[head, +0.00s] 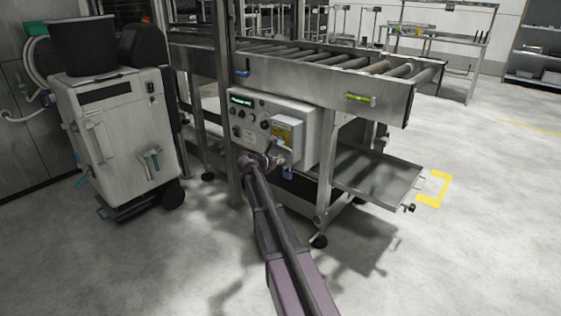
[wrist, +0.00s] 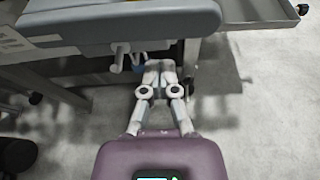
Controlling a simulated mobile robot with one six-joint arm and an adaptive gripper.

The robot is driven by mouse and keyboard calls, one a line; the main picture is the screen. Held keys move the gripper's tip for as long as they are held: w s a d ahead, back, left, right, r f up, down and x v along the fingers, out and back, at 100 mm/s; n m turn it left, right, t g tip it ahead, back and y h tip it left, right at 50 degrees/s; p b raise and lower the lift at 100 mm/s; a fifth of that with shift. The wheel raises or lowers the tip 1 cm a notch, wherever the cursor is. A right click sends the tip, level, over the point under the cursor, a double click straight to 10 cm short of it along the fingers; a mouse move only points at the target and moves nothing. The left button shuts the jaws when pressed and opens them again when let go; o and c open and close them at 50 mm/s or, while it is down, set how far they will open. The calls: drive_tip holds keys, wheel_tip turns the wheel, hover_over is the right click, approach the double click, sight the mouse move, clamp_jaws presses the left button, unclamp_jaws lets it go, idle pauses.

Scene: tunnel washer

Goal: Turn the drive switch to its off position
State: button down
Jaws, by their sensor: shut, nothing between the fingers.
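A pale control box (head: 308,137) is mounted below the roller conveyor, with a small lit display (head: 241,100) and several dark round knobs on its face. I cannot tell which of these controls is the drive switch. A smaller grey housing with a yellow label (head: 284,132) sits on the right of the face. My gripper (head: 269,160) is at the lower front of the box, hiding part of it. In the wrist view my gripper (wrist: 160,65) is shut and empty, close to the underside of a grey body (wrist: 120,25). A small grey lever-like part (wrist: 118,58) hangs left of the fingertips, apart from them.
The roller conveyor (head: 350,80) runs above the box. A steel post (head: 229,150) stands just left of it, and a low metal tray (head: 375,172) sticks out to the right. A white wheeled machine (head: 115,125) stands at left. The front floor is clear.

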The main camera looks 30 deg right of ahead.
drive_tip(key=f+p+v, duration=0.1)
drive_tip(key=p+v, duration=0.1)
drive_tip(key=v, duration=0.7)
drive_tip(key=shift+s+a, duration=0.2)
drive_tip(key=shift+a, duration=0.2)
drive_tip(key=shift+f, duration=0.1)
drive_tip(key=shift+w+f, duration=0.2)
drive_tip(key=shift+f, duration=0.05)
idle(0.5)
drive_tip(key=b+x, duration=0.4)
drive_tip(key=x, duration=0.6)
drive_tip(key=shift+s+r+p, duration=0.1)
drive_tip(key=shift+r+p, duration=1.9)
drive_tip(key=shift+p, duration=0.2)
